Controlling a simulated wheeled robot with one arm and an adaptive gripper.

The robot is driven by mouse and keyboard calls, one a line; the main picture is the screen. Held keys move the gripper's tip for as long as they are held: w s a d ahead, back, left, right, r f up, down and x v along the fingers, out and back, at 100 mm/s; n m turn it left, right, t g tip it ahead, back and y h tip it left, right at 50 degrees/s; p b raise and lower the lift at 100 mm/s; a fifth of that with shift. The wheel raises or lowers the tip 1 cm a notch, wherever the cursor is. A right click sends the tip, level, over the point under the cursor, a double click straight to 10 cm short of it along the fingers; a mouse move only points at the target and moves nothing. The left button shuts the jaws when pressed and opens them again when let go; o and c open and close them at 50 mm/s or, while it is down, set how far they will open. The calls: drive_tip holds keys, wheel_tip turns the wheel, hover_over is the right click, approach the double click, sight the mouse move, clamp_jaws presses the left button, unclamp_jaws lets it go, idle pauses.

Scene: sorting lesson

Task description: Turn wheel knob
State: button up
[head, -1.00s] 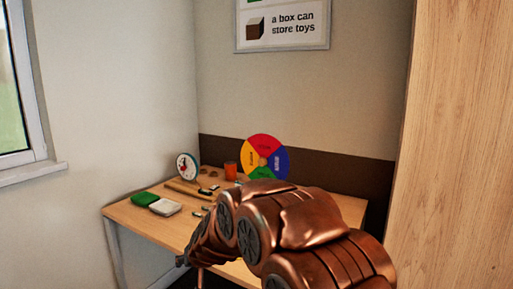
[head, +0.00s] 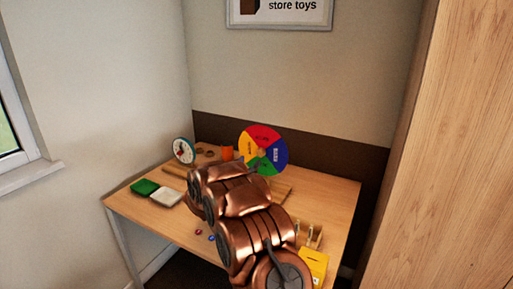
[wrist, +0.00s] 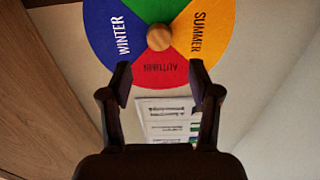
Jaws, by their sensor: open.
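The season wheel (head: 272,136) stands upright at the back of the desk, with red at the top, blue right, green at the bottom and yellow left. In the wrist view the wheel (wrist: 215,45) appears upside down, with its round wooden knob (wrist: 160,37) at the centre. My gripper (wrist: 160,73) is open and empty, its fingertips apart in front of the wheel's red part. The knob shows above and between the fingertips in that view, not gripped. In the head view my copper arm hides the gripper and part of the wheel's lower edge.
A tall wooden cabinet (head: 440,150) stands close on the right.

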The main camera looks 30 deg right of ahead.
sight(260, 153)
drive_tip(key=p+x, duration=0.1)
drive_tip(key=x, duration=0.5)
drive_tip(key=shift+d+r, duration=0.1)
drive_tip(key=shift+r, duration=0.05)
drive_tip(key=shift+x, duration=0.8)
drive_tip(key=shift+c, duration=0.3)
drive_tip(key=c, duration=1.1)
